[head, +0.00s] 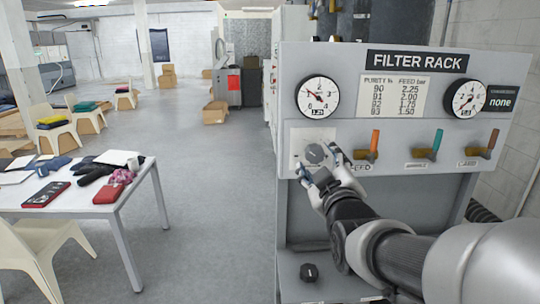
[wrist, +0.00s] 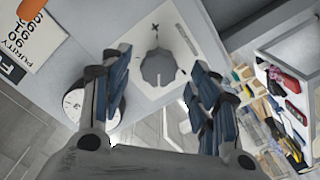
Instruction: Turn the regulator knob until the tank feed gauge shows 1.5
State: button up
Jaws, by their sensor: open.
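The grey lobed regulator knob (head: 315,153) sits on a pale square plate (head: 299,137) on the filter rack's front. In the wrist view the knob (wrist: 157,68) shows between my open fingers, with gaps on both sides. My gripper (head: 320,167) is just in front of and below the knob, empty; contact is not visible. The round gauge (head: 318,95) above the knob has a small readout that looks like 1.25. A second gauge (head: 465,98) is at the right; its readout is too small to read. I cannot tell from lettering which is the tank feed gauge.
Orange (head: 374,140), teal (head: 437,140) and brown (head: 491,140) levers stand right of the knob. A PURITY/FEED chart (head: 393,97) hangs between the gauges. A black knob (head: 309,272) is on the lower ledge. A cluttered white table (head: 125,195) stands left; open floor lies between.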

aim_at(317, 158)
jog(key=shift+w, duration=2)
jog(key=shift+c, duration=0.2)
jog(key=c, duration=1)
jog(key=shift+f+m+b, duration=0.15)
jog(key=shift+m+b, duration=0.45)
jog(key=shift+b, duration=0.6)
jog(key=shift+c, duration=0.2)
jog(key=shift+m+b, duration=0.4)
jog(key=o, duration=1.1)
